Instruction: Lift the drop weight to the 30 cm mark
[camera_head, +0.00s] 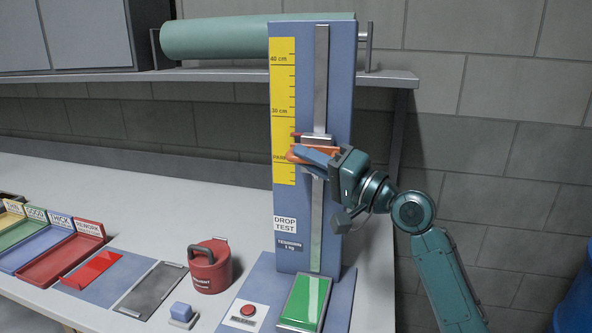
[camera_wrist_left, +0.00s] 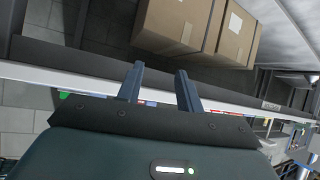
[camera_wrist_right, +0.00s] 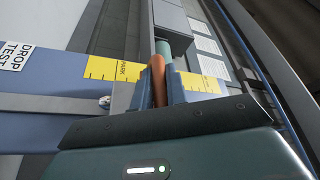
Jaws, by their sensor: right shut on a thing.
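The blue drop-test tower (camera_head: 343,80) stands on the bench with a yellow scale (camera_head: 283,85) and a vertical metal rail. The drop weight (camera_head: 318,139), a red and orange block with a grey top, is on the rail. It is below the 30 cm line and above the PARK line. My right gripper (camera_head: 312,155) reaches in from the right and is shut on the weight's orange bar (camera_wrist_right: 157,85), which shows between the fingers in the right wrist view. The fingers partly hide the weight. My left gripper (camera_wrist_left: 160,69) is open and empty, seen only in the left wrist view.
A green pad (camera_head: 305,302) lies at the tower's foot, beside a red button (camera_head: 248,311). A red can (camera_head: 210,266) and coloured trays (camera_head: 65,257) stand to the left. A shelf (camera_head: 230,76) with a green roll (camera_head: 215,38) is behind. Cardboard boxes (camera_wrist_left: 172,25) show in the left wrist view.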

